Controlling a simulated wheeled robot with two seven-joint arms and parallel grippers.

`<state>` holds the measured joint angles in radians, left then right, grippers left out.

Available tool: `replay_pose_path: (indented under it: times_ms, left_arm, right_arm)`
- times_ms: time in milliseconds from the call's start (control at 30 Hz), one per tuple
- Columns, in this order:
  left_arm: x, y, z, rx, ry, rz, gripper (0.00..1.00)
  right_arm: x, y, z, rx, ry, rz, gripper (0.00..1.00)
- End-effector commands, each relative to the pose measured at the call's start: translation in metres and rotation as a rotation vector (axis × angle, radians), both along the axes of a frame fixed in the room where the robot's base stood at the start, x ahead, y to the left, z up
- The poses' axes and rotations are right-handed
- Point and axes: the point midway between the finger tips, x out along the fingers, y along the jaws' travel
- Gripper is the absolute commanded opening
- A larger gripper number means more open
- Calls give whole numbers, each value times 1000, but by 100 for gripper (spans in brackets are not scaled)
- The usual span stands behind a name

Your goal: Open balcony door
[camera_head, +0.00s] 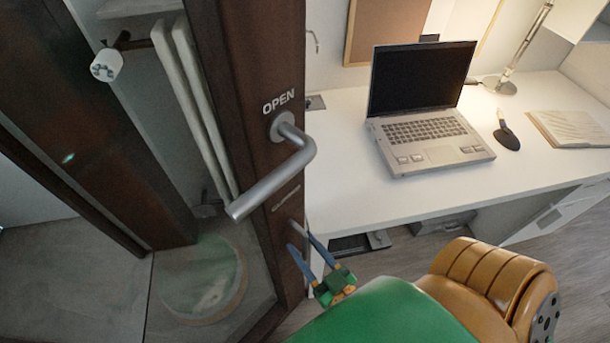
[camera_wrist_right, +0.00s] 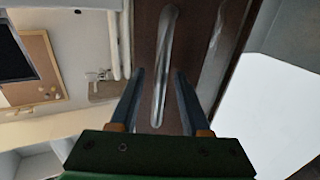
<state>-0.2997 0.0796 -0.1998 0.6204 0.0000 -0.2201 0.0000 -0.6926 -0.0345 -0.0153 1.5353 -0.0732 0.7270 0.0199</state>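The balcony door's dark brown frame (camera_head: 235,75) stands upright left of centre in the head view, with the word OPEN on it. Its silver lever handle (camera_head: 270,187) juts out and slopes down to the left. My right gripper (camera_head: 299,243) is below the handle, close to the frame's right edge, with its two blue fingers apart. In the right wrist view the open gripper (camera_wrist_right: 160,72) faces the brown door, and the handle (camera_wrist_right: 165,60) appears between the fingers with gaps on both sides. Whether it lies that deep cannot be told. My left gripper is not in view.
A white desk (camera_head: 345,190) stands right of the door with a laptop (camera_head: 425,110), a dark mouse-like item (camera_head: 507,138), an open book (camera_head: 570,128) and a lamp (camera_head: 510,65). A radiator (camera_head: 195,110) shows left of the frame, behind the glass.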

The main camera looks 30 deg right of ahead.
Motion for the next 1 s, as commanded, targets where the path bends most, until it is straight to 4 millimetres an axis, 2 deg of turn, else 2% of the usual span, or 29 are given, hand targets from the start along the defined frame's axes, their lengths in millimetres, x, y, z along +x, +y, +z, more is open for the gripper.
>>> replay_pose_path:
  times_ms: [67, 300, 400, 867, 933, 967, 1000]
  left_arm:
    - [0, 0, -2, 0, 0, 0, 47]
    - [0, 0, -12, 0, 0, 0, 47]
    - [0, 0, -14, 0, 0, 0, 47]
    - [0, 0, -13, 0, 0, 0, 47]
    - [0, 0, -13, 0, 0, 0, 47]
    - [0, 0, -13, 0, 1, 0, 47]
    - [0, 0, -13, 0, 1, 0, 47]
  right_arm:
    - [-6, 0, -2, 0, 3, 0, 47]
    - [-55, -2, -3, 1, 3, 0, 47]
    - [-67, -3, -2, 1, 2, 0, 47]
    - [-70, -3, -2, 1, 5, 1, 47]
    - [-69, 0, -21, 3, 65, 8, 47]
    - [-69, 2, -37, 4, 119, 15, 47]
    - [-69, 6, -66, 4, 217, 29, 47]
